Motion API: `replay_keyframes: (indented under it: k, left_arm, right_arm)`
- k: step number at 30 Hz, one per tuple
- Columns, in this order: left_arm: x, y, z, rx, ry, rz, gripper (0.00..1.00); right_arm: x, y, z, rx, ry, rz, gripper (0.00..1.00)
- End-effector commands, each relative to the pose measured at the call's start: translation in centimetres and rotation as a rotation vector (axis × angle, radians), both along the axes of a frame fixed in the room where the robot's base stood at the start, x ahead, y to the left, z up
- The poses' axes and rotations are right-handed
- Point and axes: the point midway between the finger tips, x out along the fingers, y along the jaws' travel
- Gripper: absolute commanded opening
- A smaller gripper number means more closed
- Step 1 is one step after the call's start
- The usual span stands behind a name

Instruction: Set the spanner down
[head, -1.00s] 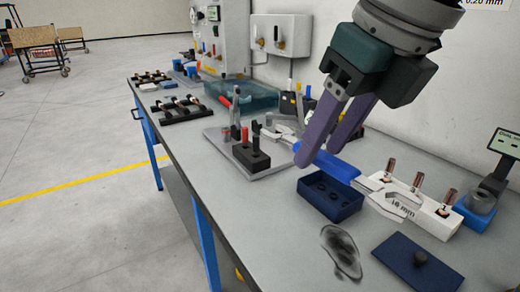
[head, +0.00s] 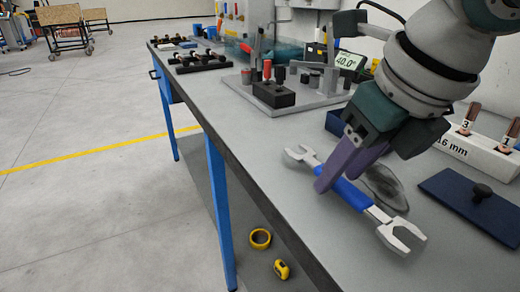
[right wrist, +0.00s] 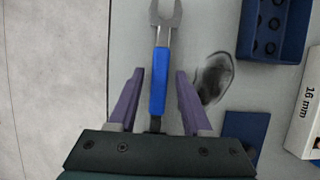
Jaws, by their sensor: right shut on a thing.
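The spanner has a blue handle (head: 350,193) and grey open jaws at both ends. It is low over the grey bench top (head: 275,170), near the front edge. I cannot tell whether it touches the surface. My right gripper (head: 335,180) has its purple fingers at the blue handle and is shut on it. In the right wrist view the handle (right wrist: 158,82) runs between the two fingers (right wrist: 158,103), with one jaw pointing up the picture. My left gripper is not in view.
A dark oval patch (head: 385,187) lies behind the spanner. A dark blue plate with a knob (head: 455,195) and a white 16 mm block (head: 475,148) are to the right. A blue tray (right wrist: 275,28) is beyond. Tape (head: 260,238) lies below the bench's front edge.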

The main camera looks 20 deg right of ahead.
Motion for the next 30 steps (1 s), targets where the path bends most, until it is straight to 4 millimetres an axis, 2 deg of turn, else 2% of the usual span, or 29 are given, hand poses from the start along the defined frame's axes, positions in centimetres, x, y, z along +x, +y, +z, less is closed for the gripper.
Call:
replay_keyframes:
  k: [1,2,8,9,16,25,30]
  left_arm:
    - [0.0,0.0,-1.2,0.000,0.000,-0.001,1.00]
    - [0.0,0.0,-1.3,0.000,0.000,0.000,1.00]
    - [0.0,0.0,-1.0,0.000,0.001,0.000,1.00]
    - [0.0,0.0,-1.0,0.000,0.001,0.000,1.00]
    - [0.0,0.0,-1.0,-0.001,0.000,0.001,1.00]
    - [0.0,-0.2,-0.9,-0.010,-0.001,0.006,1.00]
    - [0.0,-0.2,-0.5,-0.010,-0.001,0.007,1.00]
  right_arm:
    - [0.0,0.0,-1.5,0.000,0.000,0.000,0.00]
    - [0.0,0.0,-1.7,0.000,-0.001,0.000,0.00]
    - [0.0,0.0,-1.4,0.000,0.000,0.000,0.00]
    - [0.0,0.0,-1.5,0.000,0.001,0.000,0.53]
    - [0.0,0.0,-1.4,0.000,0.000,0.000,0.79]
    - [-0.1,0.0,-1.1,0.000,-0.001,0.000,0.79]
    - [-0.9,-0.1,1.2,0.000,-0.004,0.001,0.79]
